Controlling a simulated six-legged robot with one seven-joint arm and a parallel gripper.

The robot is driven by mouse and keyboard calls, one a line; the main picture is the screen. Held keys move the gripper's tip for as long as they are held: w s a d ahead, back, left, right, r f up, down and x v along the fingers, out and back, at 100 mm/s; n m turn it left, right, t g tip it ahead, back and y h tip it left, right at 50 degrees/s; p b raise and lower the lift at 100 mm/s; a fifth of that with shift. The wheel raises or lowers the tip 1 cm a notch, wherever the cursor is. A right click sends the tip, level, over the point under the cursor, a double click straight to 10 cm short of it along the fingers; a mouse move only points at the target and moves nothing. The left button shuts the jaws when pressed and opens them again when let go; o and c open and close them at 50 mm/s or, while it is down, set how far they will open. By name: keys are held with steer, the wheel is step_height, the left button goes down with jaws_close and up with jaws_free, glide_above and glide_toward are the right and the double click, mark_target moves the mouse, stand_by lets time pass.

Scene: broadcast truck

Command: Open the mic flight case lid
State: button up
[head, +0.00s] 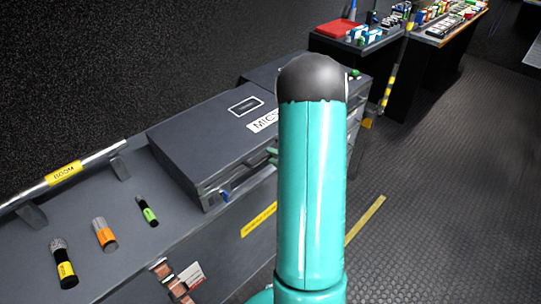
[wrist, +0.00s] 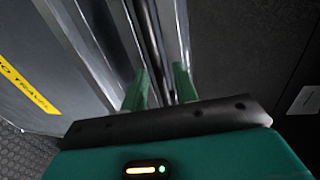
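The mic flight case (head: 205,135) is a dark grey case with a white "MICS" label, partly behind my arm. Its lid looks shut. A blue item (head: 225,196) shows at its front edge. My gripper (wrist: 160,85) has two green fingers standing apart in the wrist view, close to grey metal edges and a dark seam that runs between them. Whether the fingers touch the case cannot be told. In the head view my teal arm hides most of the gripper; only bits of green show beside the case front.
The case stands on a grey chest (head: 130,265). Three microphones, one with a yellow band (head: 64,268), one orange (head: 104,236), one green (head: 148,212), lie left of it. A boom pole (head: 90,163) lies behind. Desks with equipment (head: 440,25) stand at the back; the floor (head: 440,200) at right is clear.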

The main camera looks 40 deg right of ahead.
steer(key=shift+x, duration=1)
jaws_close()
steer(key=shift+r, duration=0.1)
